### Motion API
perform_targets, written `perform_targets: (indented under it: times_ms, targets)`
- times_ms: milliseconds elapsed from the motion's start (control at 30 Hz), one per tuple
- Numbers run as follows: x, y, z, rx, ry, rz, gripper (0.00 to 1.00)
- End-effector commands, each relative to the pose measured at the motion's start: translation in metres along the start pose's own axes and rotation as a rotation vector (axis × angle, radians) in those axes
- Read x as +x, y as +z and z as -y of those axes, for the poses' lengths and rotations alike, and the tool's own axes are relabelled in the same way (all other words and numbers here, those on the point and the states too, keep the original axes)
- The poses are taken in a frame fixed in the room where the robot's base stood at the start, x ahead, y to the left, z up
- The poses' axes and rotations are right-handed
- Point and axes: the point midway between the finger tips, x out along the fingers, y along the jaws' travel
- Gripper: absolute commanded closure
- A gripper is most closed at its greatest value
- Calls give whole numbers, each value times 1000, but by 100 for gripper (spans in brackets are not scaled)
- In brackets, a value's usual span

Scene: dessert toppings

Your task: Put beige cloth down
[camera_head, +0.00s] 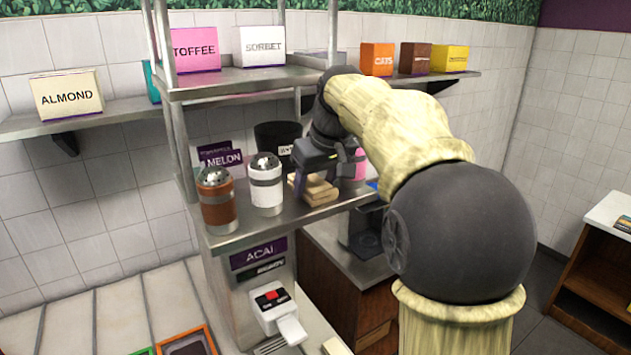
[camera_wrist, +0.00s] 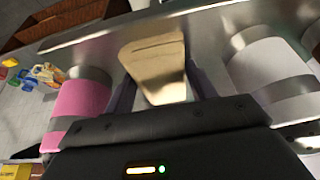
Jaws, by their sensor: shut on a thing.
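The beige cloth (camera_head: 317,190) is folded in layers at the front of the metal shelf (camera_head: 330,203), between the shakers. My gripper (camera_head: 318,172) is over the cloth, with its fingers on either side of it. In the wrist view the cloth (camera_wrist: 155,65) lies between the two fingers of my gripper (camera_wrist: 160,88), and they are shut on it. The cloth is at the shelf surface or very close to it; I cannot tell whether it rests fully on it.
A white shaker (camera_head: 266,186) and a brown shaker (camera_head: 216,202) stand left of the cloth. A pink container (camera_wrist: 80,100) stands close on the other side. A black container (camera_head: 277,140) is behind. The shelf's front edge is near the cloth.

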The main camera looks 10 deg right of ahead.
Motion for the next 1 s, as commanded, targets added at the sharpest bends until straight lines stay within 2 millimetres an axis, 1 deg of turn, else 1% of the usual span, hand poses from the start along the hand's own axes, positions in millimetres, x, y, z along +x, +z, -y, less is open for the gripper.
perform_targets:
  times_ms: [33, 133, 800, 867, 1000]
  targets:
    - [2, 1, 0, 0, 0, 2, 42]
    - [2, 1, 0, 0, -1, 3, 23]
    - [3, 1, 0, 0, -3, 6, 22]
    - [2, 1, 0, 0, -3, 6, 22]
    - [-6, -1, 0, 1, -1, 3, 22]
